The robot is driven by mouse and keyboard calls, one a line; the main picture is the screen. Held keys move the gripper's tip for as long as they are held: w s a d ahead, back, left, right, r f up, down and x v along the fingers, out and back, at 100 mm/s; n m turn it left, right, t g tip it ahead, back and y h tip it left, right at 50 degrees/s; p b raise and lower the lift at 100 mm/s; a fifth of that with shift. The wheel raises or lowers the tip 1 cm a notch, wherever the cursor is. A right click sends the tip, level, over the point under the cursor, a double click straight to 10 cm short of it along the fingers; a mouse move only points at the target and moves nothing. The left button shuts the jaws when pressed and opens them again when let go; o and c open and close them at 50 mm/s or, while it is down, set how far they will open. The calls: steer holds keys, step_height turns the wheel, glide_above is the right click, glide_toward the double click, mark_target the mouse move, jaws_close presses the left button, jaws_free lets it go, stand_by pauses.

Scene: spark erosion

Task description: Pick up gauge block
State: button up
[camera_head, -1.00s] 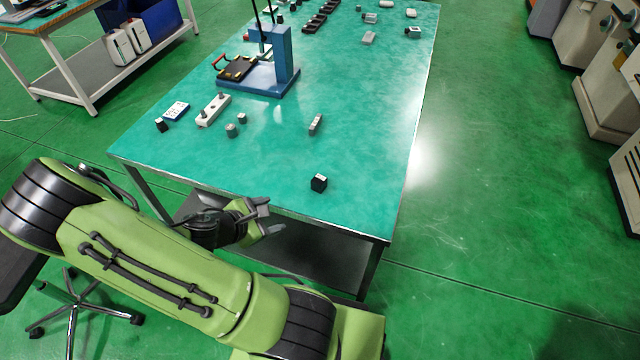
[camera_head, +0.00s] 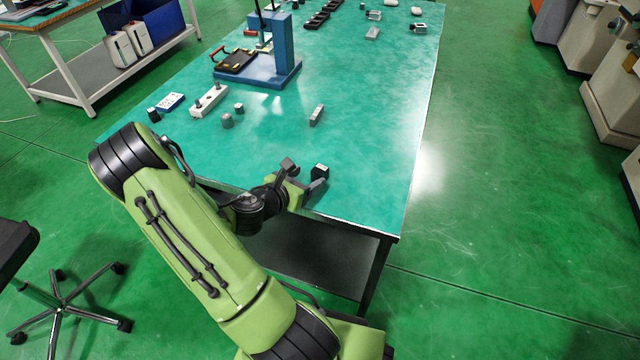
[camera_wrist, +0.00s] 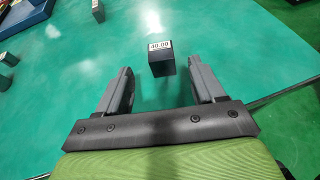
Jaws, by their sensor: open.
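The gauge block is a small black block (camera_head: 319,172) with a white label on top, near the front edge of the teal table. My gripper (camera_head: 304,173) is open and empty at the table's front edge, just left of the block in the head view. In the wrist view the two fingers of my gripper (camera_wrist: 158,82) are spread wide. The block appears apart from both fingers.
The teal table (camera_head: 370,130) has clear room around the block. Farther back lie a small grey bar (camera_head: 316,115), a white strip (camera_head: 209,101), small grey cylinders (camera_head: 227,121) and a blue stand (camera_head: 283,55). A stool (camera_head: 60,290) stands on the floor at left.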

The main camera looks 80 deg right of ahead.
mark_target(317, 172)
steer(key=shift+s+d+f, duration=0.2)
steer(key=shift+d, duration=0.45)
steer(key=b+x, duration=0.1)
steer(key=x, duration=0.4)
steer(key=shift+s+d+f, duration=0.15)
steer(key=shift+f, duration=0.15)
steer(key=shift+r, duration=0.1)
jaws_close()
